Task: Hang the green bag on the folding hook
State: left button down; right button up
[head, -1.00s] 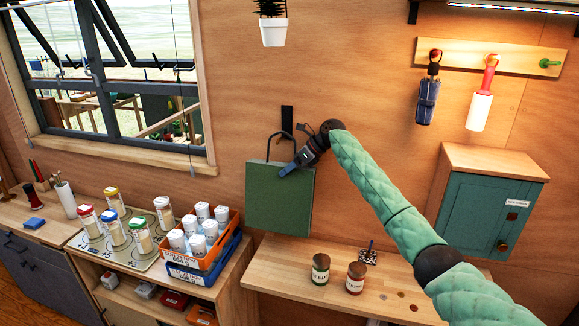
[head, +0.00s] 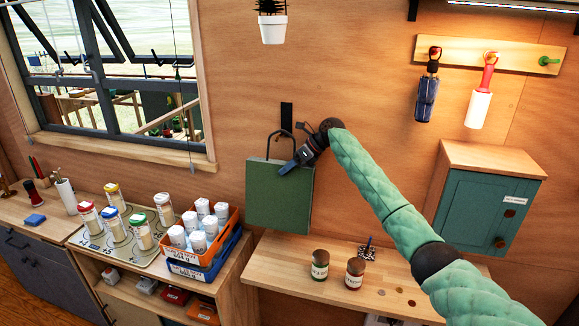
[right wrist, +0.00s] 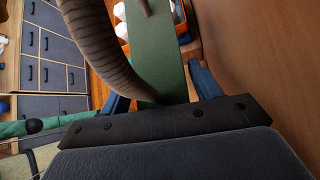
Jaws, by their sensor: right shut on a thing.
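The green bag (head: 279,200) hangs upright in front of the wood wall, its dark handle loop (head: 270,142) standing above it. My right gripper (head: 290,168) is shut on the bag's upper right edge. In the right wrist view the green bag (right wrist: 157,45) lies between the blue fingers (right wrist: 160,95), with the thick handle curving past on the left. The folding hook (head: 287,113) is a narrow dark plate on the wall just above the bag. The handle's top overlaps its lower end in the head view; I cannot tell whether they touch. My left gripper is not in view.
Below the bag is a wood shelf (head: 290,272) with two jars (head: 320,264). An orange crate (head: 231,228) of white-capped bottles stands to the left. A potted plant (head: 273,28) hangs above. A teal cabinet (head: 485,210) is at the right.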

jog(key=o, duration=1.7)
